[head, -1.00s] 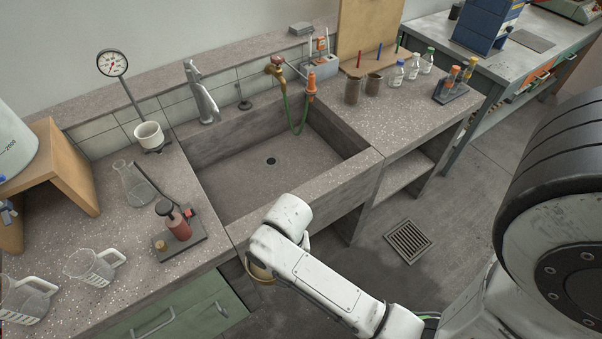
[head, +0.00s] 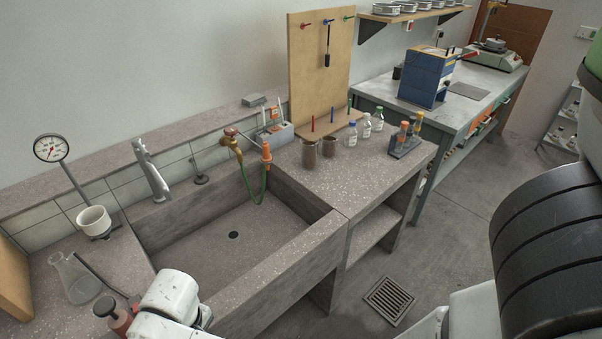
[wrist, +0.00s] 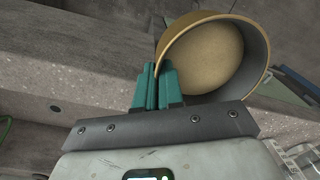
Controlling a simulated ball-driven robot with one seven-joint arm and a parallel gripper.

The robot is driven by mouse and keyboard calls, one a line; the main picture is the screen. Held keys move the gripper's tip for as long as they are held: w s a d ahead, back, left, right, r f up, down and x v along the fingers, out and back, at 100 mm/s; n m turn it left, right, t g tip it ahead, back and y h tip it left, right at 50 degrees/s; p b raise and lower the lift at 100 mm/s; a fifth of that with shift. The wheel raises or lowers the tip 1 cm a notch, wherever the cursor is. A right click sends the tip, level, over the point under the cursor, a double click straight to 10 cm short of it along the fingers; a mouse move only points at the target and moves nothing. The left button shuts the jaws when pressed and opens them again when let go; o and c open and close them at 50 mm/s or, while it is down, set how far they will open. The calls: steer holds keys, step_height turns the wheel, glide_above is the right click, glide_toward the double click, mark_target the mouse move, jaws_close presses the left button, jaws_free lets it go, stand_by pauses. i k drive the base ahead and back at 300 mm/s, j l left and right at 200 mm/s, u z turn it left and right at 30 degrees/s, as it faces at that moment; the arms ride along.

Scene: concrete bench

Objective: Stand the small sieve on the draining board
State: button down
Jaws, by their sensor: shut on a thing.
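The small sieve (wrist: 205,52) is a round brass-coloured pan with a pale mesh bottom in the wrist view. My gripper (wrist: 157,82) has teal fingers shut on its rim, and the sieve hangs beyond the fingertips, tilted. In the head view my arm ends at the bottom left by the sink's front wall, and the gripper and sieve are out of sight. The speckled worktop right of the sink (head: 290,170) carries an upright wooden peg board (head: 310,70); I cannot tell which of these is meant by the draining board.
The sink (head: 215,262) has a tap with a green hose. Two brown beakers (head: 309,155), several small bottles (head: 365,126) and a tube rack (head: 404,146) stand on the right worktop, whose front is clear. A flask (head: 78,280) stands on the left. A drain grate (head: 389,300) lies in the floor.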

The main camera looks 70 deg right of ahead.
mark_target(351, 179)
steer(key=i+j+z, duration=0.2)
steer(key=j+z, duration=0.25)
steer(key=i+j+z, duration=0.15)
steer(key=z, duration=0.25)
steer(key=j, duration=0.1)
